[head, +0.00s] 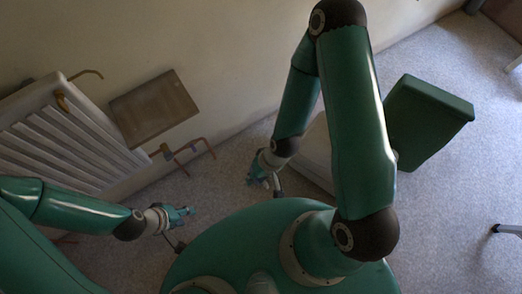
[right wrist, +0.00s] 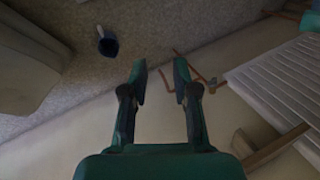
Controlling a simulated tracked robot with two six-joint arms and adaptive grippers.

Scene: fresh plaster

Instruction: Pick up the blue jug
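The blue jug (right wrist: 108,46) stands on the grey floor in the upper left of the right wrist view, with a pale handle on its upper side. I cannot make it out surely in the head view. My right gripper (right wrist: 159,72) is open and empty in the right wrist view, its two fingers apart; the jug is to the left of and beyond the fingertips, not between them. In the head view the right gripper (head: 263,178) hangs near the wall. My left gripper (head: 184,212) is at lower left in the head view; its finger opening is too small to judge.
A white radiator (head: 62,145) and a brownish panel (head: 153,108) are at the wall on the left, with copper pipes (head: 186,153) beside them. A pale box (head: 315,155) is partly hidden behind my right arm. A green bin (head: 428,118) stands right of it. Floor at far right is mostly clear.

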